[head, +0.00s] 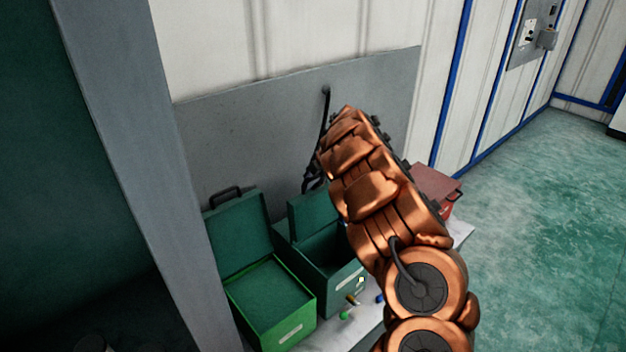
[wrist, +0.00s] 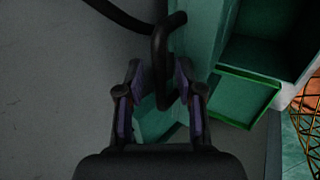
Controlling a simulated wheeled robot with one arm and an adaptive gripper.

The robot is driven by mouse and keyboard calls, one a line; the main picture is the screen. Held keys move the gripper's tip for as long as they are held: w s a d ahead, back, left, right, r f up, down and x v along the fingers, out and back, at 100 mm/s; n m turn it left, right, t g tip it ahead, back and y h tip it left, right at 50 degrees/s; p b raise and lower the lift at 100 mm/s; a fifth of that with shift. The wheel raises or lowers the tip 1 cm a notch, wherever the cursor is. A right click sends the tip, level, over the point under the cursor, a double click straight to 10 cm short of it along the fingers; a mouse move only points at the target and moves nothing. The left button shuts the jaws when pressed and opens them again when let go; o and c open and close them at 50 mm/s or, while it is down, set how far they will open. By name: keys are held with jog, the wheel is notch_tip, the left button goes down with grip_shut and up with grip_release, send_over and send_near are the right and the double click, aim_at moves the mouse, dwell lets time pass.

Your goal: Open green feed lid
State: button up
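A bright green box (head: 285,320) stands at the left, its green lid (head: 240,235) tilted up with a black handle (head: 226,194). Beside it a darker green box (head: 345,285) stands open, its lid (head: 312,218) upright at the back. My gripper (head: 312,180) is just above that upright lid, partly hidden by my arm. In the wrist view my gripper (wrist: 160,88) is open. A black bent bar (wrist: 159,55) lies between its fingers, closer to the right one; I cannot tell whether they touch. Green box parts (wrist: 250,85) show at the right.
A red box with a raised lid (head: 435,184) stands to the right, partly behind my arm. Small coloured items (head: 350,302) lie in front of the darker box. A grey panel (head: 240,130) is behind, and a grey post (head: 130,150) is at the left. Open floor (head: 540,230) lies right.

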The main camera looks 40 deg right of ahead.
jog(key=v, duration=1.2)
jog(key=shift+w, duration=0.1)
dwell(0.4)
